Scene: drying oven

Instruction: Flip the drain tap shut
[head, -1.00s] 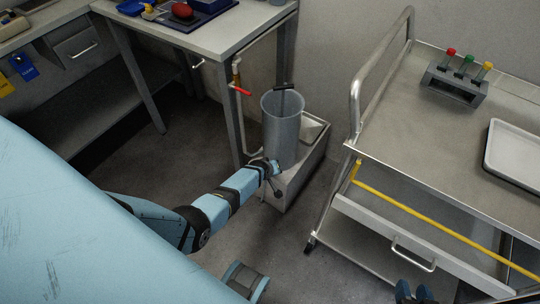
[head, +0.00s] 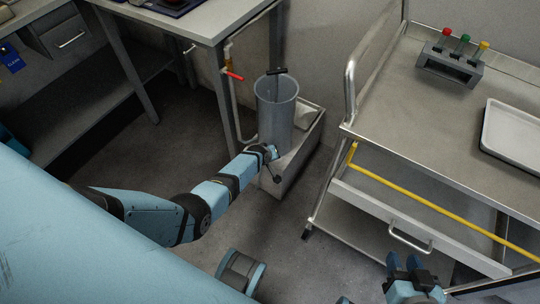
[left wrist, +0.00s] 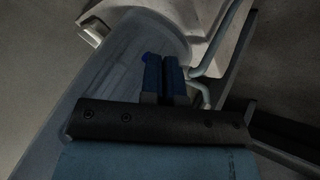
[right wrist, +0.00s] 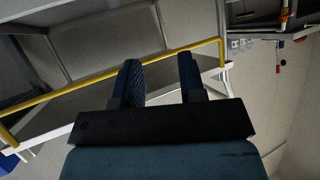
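A tall grey cylinder (head: 276,115) stands on a pale box-like base below the bench end. My left gripper (head: 272,153) is low against the near side of the cylinder. In the left wrist view its fingers (left wrist: 165,78) are together in front of the cylinder (left wrist: 125,65). A dark lever-like part (head: 277,179) hangs just below the gripper. A red lever (head: 234,76) sits on a brass-coloured pipe fitting left of the cylinder. My right gripper (head: 406,264) is open and empty (right wrist: 158,80).
A steel trolley (head: 400,115) stands at right, with a test-tube rack (head: 448,66), a white tray (head: 515,135) and a yellow bar (head: 430,206). A bench (head: 200,25) is at upper left. Grey floor lies between.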

